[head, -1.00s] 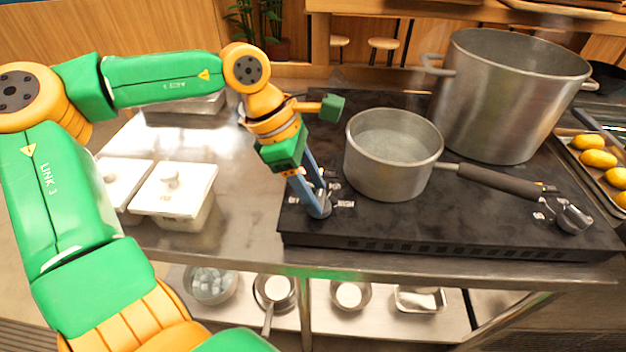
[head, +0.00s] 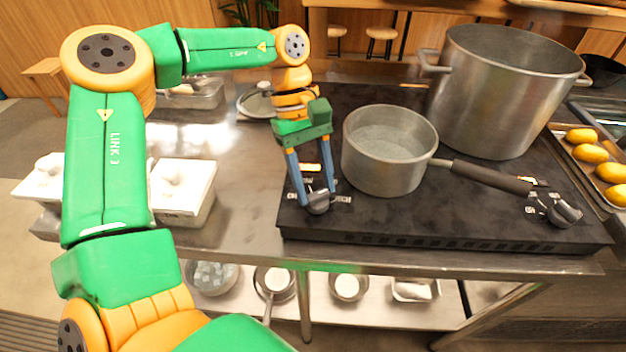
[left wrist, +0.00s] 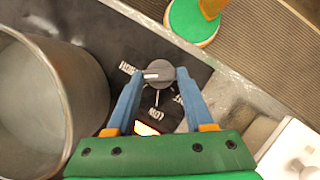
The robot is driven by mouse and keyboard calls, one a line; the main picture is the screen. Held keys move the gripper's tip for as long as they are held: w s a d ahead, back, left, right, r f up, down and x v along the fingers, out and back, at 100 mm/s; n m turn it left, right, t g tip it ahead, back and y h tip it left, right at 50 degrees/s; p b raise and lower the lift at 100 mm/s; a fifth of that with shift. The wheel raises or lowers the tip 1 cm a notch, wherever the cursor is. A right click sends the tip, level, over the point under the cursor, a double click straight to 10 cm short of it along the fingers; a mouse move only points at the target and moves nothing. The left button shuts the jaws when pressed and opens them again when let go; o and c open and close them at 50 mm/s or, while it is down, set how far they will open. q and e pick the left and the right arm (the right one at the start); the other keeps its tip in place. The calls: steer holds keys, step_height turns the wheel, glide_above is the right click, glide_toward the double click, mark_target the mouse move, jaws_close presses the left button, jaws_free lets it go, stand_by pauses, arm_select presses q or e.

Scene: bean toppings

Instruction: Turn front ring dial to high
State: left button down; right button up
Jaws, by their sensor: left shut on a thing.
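A grey dial (head: 318,206) sits at the front left corner of the black stove top (head: 450,225). My left gripper (head: 316,195) reaches down from above with its blue fingers on either side of this dial and is shut on it. In the left wrist view the dial (left wrist: 158,73) lies between the fingertips (left wrist: 158,84), and its pale mark points left toward printed lettering. "LOW" lettering shows below the dial. A second dial (head: 564,214) stands at the stove's front right corner, with no gripper near it. My right gripper is not in view.
A saucepan (head: 385,165) stands close to the right of my left gripper, its handle (head: 490,177) pointing right. A large pot (head: 495,100) is behind it. White lidded containers (head: 185,185) stand left on the steel counter. A tray of yellow items (head: 590,153) is far right.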

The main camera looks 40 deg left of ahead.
arm_select(q)
steer(key=shift+f+m+g, duration=0.1)
steer(key=shift+m+g, duration=0.3)
steer(key=shift+m, duration=0.8)
steer(key=shift+d+y, duration=0.1)
steer(key=shift+y, duration=0.2)
steer(key=shift+c, duration=1.4)
jaws_free()
steer(key=p+v, duration=0.1)
steer(key=v, duration=0.6)
steer(key=shift+w, duration=0.1)
